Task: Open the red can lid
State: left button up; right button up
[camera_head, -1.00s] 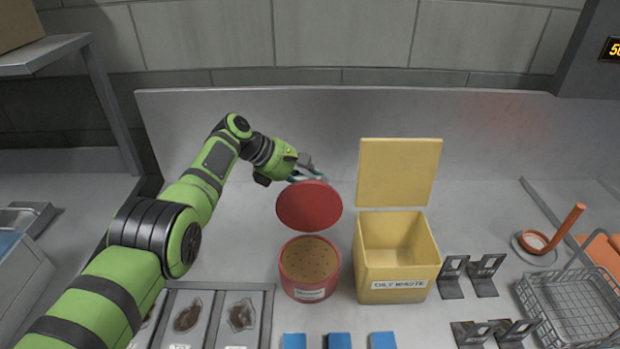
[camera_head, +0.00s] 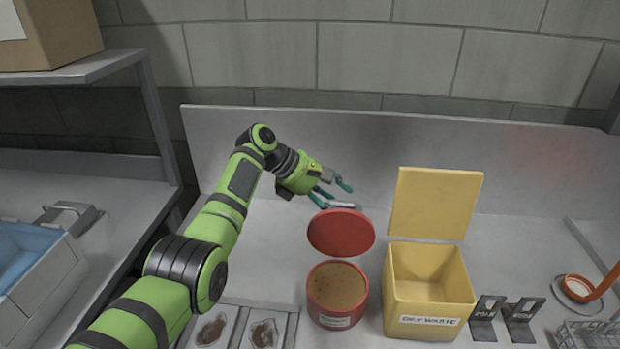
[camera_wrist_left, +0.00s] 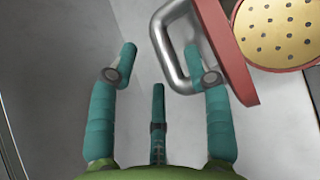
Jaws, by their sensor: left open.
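The red can (camera_head: 337,307) stands on the bench with its round red lid (camera_head: 341,232) raised at its back edge, so the brown perforated top of the can is uncovered. My left gripper (camera_head: 333,192) is open and empty, just behind and above the lid. In the left wrist view the lid (camera_wrist_left: 226,50) shows edge-on at right, with a metal handle (camera_wrist_left: 164,48) on its outer face. One finger of my left gripper (camera_wrist_left: 160,52) overlaps the handle loop; I cannot tell if they touch. My right gripper is not in view.
A yellow oily waste bin (camera_head: 428,300) with its lid up stands close to the right of the can. Black brackets (camera_head: 503,322) and a wire basket (camera_head: 590,335) lie farther right. A metal tray (camera_head: 243,325) is at front left. The back panel (camera_head: 400,140) rises behind.

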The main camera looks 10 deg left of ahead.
pick_arm(q)
jog(key=v, duration=0.8)
jog(key=shift+r, duration=0.15)
jog(key=shift+a, duration=0.2)
